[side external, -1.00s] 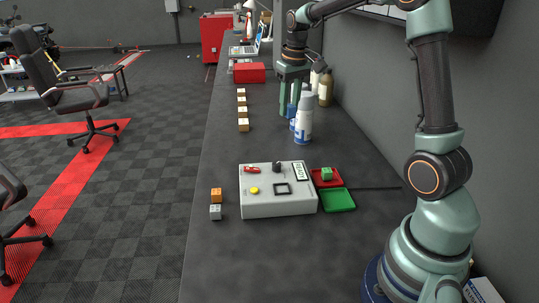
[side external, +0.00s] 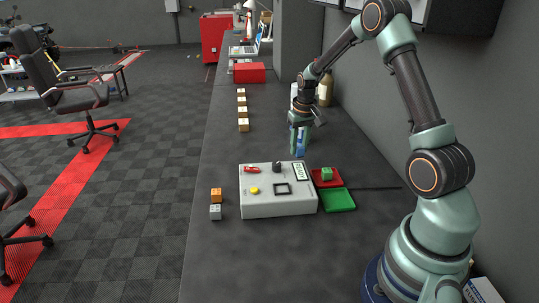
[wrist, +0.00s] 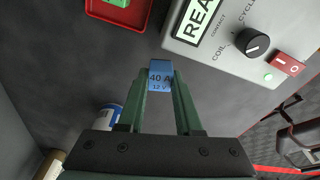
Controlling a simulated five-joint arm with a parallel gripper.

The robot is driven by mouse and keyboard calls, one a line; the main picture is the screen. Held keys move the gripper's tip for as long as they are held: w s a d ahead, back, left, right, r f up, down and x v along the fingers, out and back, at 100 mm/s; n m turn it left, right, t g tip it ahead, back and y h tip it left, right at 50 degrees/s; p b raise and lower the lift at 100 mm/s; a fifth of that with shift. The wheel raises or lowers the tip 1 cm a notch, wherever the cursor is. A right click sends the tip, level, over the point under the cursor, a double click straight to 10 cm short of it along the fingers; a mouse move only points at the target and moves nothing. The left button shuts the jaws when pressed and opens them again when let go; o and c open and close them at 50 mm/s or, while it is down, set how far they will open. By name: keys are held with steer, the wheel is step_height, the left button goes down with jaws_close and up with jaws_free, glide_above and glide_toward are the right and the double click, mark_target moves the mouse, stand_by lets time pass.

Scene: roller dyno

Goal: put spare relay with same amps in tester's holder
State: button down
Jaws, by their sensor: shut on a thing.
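My gripper (wrist: 160,88) is shut on a blue relay (wrist: 160,75) marked 40 A, 12 V, held between its fingertips. In the side view my gripper (side external: 300,150) hangs over the bench behind the tester. The tester (side external: 262,208) is a pale box with a knob, a yellow button and an empty-looking black square holder (side external: 282,188). A green relay (side external: 327,174) sits in the red tray (side external: 318,182) beside it; its marking is not readable. The green tray (side external: 338,202) is empty. In the wrist view the tester (wrist: 222,48) shows part of a display and a green light.
An orange block (side external: 215,195) and a grey block (side external: 215,212) stand left of the tester. A blue-and-white can (wrist: 108,118) stands close to my gripper. The bench in front of the tester is clear.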

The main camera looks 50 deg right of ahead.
steer(key=shift+f, duration=2.55)
steer(key=shift+f, duration=0.1)
steer(key=c, duration=0.6)
jaws_free()
